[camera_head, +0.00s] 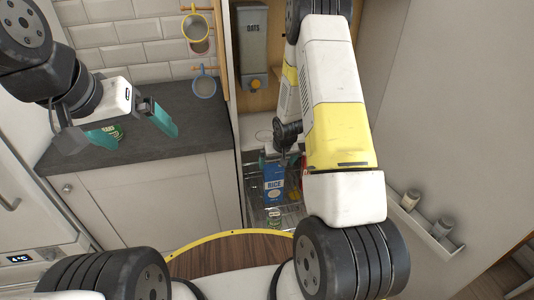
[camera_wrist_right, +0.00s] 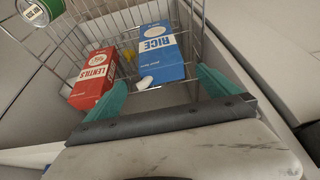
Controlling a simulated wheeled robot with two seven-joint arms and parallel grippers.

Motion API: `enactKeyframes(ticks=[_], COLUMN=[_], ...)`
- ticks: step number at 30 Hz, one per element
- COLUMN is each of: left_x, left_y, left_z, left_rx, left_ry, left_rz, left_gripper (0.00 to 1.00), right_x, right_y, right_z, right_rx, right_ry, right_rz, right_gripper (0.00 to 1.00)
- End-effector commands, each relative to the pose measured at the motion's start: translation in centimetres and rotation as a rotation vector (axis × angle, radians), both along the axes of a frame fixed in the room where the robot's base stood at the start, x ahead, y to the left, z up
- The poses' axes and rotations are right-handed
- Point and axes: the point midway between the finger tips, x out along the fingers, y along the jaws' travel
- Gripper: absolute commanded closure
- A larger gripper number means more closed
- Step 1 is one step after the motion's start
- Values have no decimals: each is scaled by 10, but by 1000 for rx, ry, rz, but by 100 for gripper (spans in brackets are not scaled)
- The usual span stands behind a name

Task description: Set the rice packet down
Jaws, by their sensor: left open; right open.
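The blue and white rice packet (camera_head: 274,184) is in a wire basket (camera_head: 252,217) inside the narrow cabinet. In the right wrist view the rice packet (camera_wrist_right: 160,55) is just beyond my right gripper (camera_wrist_right: 163,90), whose teal fingers are apart with nothing held between them. In the head view my right arm hides most of that gripper. I cannot tell whether a fingertip touches the packet. My left gripper (camera_head: 135,122) is open and empty above the dark worktop at the left.
A red lentils box (camera_wrist_right: 93,77) is beside the rice in the basket, and a green-labelled can (camera_wrist_right: 40,10) shows at the corner. An oats dispenser (camera_head: 252,45) hangs above; mugs (camera_head: 204,86) hang on the left.

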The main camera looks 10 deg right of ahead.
Motion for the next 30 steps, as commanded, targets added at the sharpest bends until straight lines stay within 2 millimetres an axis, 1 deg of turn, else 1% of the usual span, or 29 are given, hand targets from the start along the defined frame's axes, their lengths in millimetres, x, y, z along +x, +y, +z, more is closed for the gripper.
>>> enactKeyframes(ticks=[1,5,8,11,14,15,17,18,20,21,23,24,26,27,29,30], left_x=[0,0,0,0,0,0,0,0,0,0,0,0,0,0,0,0], left_y=[0,0,0,0,0,0,0,0,0,0,0,0,0,0,0,0], left_z=[0,0,0,0,0,0,0,0,0,0,0,0,0,0,0,0], left_rx=[0,0,0,0,0,0,0,0,0,0,0,0,0,0,0,0], left_ry=[0,0,0,0,0,0,0,0,0,0,0,0,0,0,0,0], left_rz=[0,0,0,0,0,0,0,0,0,0,0,0,0,0,0,0], left_gripper=[0,0,0,0,0,0,0,0,0,0,0,0,0,0,0,0], right_x=[-2,-7,-8,-11,-19,-25,-37,-47,-63,-75,-95,-109,-131,-146,-170,-187], right_y=[0,0,0,0,2,3,5,7,9,11,15,17,21,24,28,31], right_z=[8,18,33,65,117,140,173,193,222,240,266,282,303,317,334,344], right_rx=[0,0,1,5,12,17,26,31,43,50,61,70,82,91,103,111], right_ry=[-1,0,-6,-20,-39,-48,-57,-63,-71,-78,-86,-91,-100,-107,-116,-121], right_rz=[0,1,-1,-13,-25,-30,-36,-37,-40,-40,-37,-36,-29,-24,-16,-8], right_gripper=[0,0,0,0,0,0,0,0,0,0,0,0,0,0,0,0])
